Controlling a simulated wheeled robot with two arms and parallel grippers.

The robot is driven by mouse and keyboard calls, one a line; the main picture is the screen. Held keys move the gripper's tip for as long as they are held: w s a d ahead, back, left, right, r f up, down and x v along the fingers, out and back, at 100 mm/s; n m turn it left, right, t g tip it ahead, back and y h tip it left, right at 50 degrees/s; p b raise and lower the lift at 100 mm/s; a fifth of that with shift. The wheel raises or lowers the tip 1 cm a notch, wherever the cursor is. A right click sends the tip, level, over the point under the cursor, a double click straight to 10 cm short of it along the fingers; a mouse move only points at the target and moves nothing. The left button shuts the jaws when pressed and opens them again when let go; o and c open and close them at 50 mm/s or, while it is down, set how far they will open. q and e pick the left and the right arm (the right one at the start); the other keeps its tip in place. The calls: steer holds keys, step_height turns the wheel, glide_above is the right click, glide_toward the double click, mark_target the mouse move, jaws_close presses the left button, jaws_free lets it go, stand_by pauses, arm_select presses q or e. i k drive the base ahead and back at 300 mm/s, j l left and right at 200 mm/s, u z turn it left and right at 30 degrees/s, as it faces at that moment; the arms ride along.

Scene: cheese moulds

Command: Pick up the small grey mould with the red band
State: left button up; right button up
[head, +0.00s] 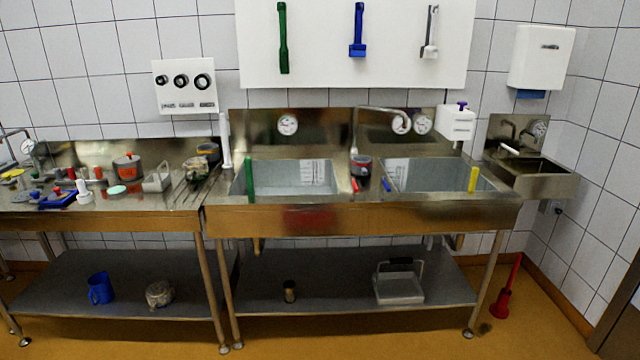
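A small dark grey round mould (361,166) with a red band stands on the steel rim between the two sink basins. A larger grey round pot (127,167) with an orange-red front and a small knob on top stands on the left steel table. From this distance I cannot tell for sure which of them is the named mould. Neither of my grippers shows in the head view.
The sink unit has a left basin (290,178) and a right basin (432,175). A red-handled item (354,185) and a blue one (386,184) lie near the mould. Tools crowd the left table (150,202). Orange floor shows in front.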

mark_target(361, 165)
steer(key=i+j+z, duration=0.25)
steer(key=i, duration=0.2)
steer(key=i+j+z, duration=0.2)
steer(key=i+j, duration=0.2)
steer(key=i+l+u, duration=0.35)
steer(key=i+l, duration=0.7)
